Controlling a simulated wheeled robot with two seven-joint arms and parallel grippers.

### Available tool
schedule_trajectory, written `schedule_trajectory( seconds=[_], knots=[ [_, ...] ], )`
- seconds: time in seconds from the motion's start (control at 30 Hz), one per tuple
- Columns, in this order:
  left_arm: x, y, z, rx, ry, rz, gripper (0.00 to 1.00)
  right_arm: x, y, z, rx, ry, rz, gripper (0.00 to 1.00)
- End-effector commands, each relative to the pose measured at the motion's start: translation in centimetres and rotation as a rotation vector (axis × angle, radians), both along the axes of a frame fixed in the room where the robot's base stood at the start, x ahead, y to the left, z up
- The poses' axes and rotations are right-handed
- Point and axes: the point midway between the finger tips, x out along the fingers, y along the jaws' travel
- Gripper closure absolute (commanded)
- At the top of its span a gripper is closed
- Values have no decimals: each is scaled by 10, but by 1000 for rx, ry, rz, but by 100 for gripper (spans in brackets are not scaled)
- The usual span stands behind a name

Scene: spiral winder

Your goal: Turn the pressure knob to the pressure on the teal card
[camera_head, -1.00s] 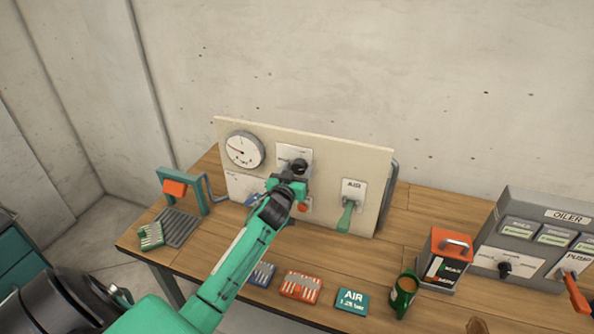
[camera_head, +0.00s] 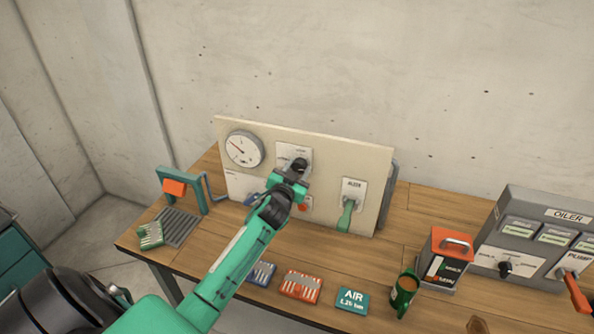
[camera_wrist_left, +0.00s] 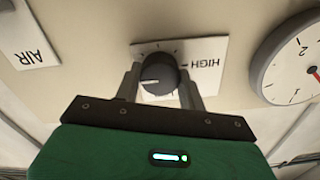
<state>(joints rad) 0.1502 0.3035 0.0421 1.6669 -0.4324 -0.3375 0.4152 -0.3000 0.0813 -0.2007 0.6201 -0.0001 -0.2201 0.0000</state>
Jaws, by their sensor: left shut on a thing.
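The pressure knob (camera_wrist_left: 158,75) is dark and round with a pale pointer line, on a white plate marked HIGH in the wrist view. My left gripper (camera_head: 297,172) is shut on the knob, one finger on each side; it also shows in the left wrist view (camera_wrist_left: 160,88). In the head view my gripper hides most of the knob. The round gauge (camera_head: 243,149) hangs left of the knob. My right gripper is not seen.
The beige panel (camera_head: 330,140) stands upright on the wooden table. A green-handled lever (camera_head: 346,215) is right of the knob.

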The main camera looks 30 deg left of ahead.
Motion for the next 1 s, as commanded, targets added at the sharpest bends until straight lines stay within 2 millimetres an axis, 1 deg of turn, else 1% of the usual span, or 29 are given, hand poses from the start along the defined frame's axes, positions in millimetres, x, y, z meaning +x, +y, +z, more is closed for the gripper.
schedule_trajectory(
  seconds=[0.6,1.0],
  knots=[
    [0,-1,0,571,136,-1,82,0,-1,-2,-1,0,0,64],
    [0,-1,0,941,225,-1,82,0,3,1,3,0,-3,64]
  ],
)
